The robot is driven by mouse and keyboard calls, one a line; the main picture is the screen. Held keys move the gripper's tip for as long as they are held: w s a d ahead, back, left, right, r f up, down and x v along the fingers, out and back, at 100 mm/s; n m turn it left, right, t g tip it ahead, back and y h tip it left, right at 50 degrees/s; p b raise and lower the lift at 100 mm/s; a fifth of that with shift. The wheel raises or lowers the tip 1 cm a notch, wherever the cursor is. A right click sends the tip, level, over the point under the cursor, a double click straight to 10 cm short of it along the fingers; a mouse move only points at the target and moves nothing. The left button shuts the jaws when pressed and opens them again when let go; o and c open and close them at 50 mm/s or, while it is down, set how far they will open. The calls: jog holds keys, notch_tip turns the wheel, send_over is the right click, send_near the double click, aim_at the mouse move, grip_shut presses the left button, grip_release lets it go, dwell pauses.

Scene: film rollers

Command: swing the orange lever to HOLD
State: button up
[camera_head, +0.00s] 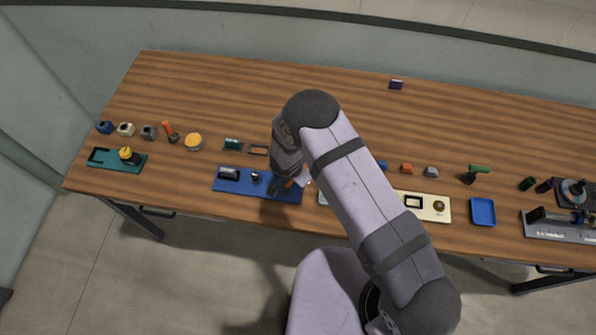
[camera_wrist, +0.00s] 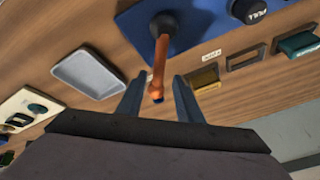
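The orange lever (camera_wrist: 159,62) hangs from a dark round pivot (camera_wrist: 163,23) on the blue panel (camera_wrist: 200,22) in the wrist view. Its tip points toward my gripper (camera_wrist: 158,98). The two fingers are apart, one on each side of the lever tip, with a gap visible on both sides. In the head view the blue panel (camera_head: 235,186) lies near the table's front edge, and a bit of orange (camera_head: 289,183) shows at its right end beside my gripper (camera_head: 284,189). My wrist hides part of that end. I cannot make out a HOLD mark clearly.
A black knob marked PULL (camera_wrist: 250,9) stands on the same panel. A small white label (camera_wrist: 211,54) lies on the wood beside the panel, near a dark-framed piece (camera_wrist: 205,78). A pale grey tray (camera_wrist: 88,68) is to the left. A cream panel (camera_head: 428,207) is right of my arm.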

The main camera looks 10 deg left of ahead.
jog(key=shift+s, duration=0.25)
jog(key=b+v, duration=0.1)
jog(key=v, duration=0.6)
dwell(0.3)
jog(key=shift+w+d, duration=0.1)
dwell(0.3)
